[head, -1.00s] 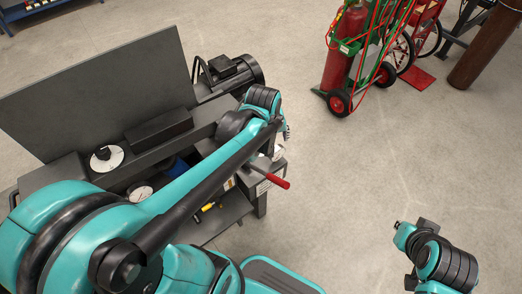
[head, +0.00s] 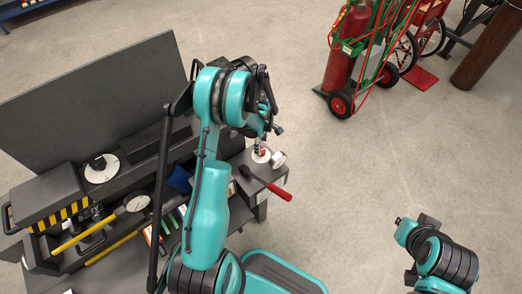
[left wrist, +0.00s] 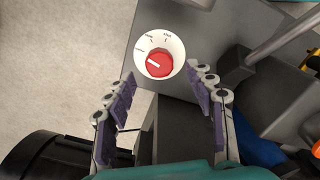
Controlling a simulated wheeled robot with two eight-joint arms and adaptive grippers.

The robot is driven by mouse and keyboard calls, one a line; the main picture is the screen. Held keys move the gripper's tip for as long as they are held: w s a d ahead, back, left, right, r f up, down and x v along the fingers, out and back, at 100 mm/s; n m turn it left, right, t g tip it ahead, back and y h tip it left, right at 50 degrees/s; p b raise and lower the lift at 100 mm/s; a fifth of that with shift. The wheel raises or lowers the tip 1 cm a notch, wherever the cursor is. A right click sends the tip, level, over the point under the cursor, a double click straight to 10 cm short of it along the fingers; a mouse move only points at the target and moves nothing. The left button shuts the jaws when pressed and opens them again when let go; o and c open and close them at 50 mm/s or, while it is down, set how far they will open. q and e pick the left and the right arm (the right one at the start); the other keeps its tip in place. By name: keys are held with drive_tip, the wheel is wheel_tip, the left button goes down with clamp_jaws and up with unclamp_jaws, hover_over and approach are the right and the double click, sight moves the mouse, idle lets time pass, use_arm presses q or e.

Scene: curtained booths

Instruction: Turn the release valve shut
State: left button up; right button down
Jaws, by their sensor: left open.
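The release valve looks to be a red knob (left wrist: 159,64) on a round white dial (left wrist: 172,42) in the left wrist view. A white line on the knob points left and slightly up; small lettering sits at the dial's upper edge, too small to read surely. My left gripper (left wrist: 161,78) is open, its purple-padded fingers on either side of the view, with the knob seen beyond the tips. In the head view the left gripper (head: 268,128) hangs just above the white dial (head: 261,155). My right arm shows at lower right, its gripper fingers out of sight.
A lever with a red handle (head: 275,189) juts from the bench near the dial. A yellow-handled tool (head: 90,228) and another gauge (head: 137,203) lie left.

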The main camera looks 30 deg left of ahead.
use_arm(q)
wheel_tip(320, 180, down, 4)
drive_tip(key=shift+f+b, duration=0.1)
drive_tip(key=shift+b, duration=0.55)
drive_tip(key=c, duration=1.2)
drive_tip(key=shift+o, duration=0.2)
